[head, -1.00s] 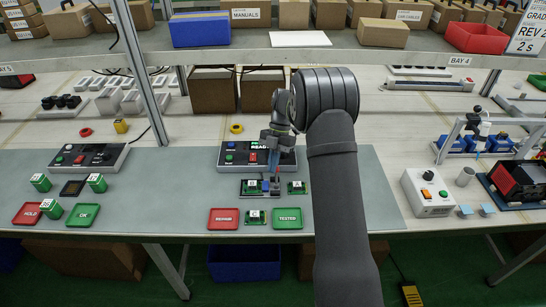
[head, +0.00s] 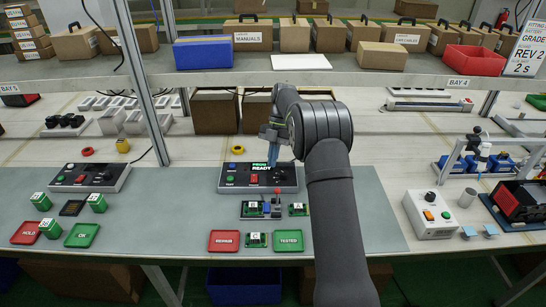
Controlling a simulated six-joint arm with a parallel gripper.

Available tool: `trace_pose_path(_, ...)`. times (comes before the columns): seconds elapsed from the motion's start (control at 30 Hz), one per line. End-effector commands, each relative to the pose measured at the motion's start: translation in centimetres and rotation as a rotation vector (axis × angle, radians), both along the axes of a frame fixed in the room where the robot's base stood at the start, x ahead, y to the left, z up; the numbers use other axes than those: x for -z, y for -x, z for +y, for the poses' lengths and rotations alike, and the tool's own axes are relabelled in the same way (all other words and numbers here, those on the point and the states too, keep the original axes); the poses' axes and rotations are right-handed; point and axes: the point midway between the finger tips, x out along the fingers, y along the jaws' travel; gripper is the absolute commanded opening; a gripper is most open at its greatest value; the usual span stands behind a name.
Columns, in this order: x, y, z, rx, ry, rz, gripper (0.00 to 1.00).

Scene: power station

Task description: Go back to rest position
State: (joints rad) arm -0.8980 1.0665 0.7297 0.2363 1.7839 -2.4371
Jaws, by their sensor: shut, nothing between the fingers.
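The box has a lit display reading "READY" and green and red buttons. In front of it is a dark fixture (head: 253,211) with a board marked B in it and a red-knobbed lever (head: 278,194) at its right. A green board (head: 298,209) lies to the right and a board marked C (head: 257,239) lies nearer. A red REWORK tray (head: 224,241) and a green TESTED tray (head: 288,240) look empty.
A shelf (head: 300,80) with boxes crosses behind and above my arm. At left are another control box (head: 92,178), green blocks and HOLD (head: 28,232) and OK (head: 81,235) trays. A white switch box (head: 429,214) stands at right. The mat (head: 165,210) between is clear.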

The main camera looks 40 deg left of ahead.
Motion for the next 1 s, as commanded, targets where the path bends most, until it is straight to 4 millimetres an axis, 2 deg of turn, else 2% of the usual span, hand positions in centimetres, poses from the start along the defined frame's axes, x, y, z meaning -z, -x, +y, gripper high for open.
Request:
trace_pose_path(0.77, -0.29, -0.45, 0.26, 0.0, 0.0, 0.0, 0.0)
trace_pose_path(1.0, 0.16, 0.35, -0.25, 0.001, 0.002, 0.001, 0.0)
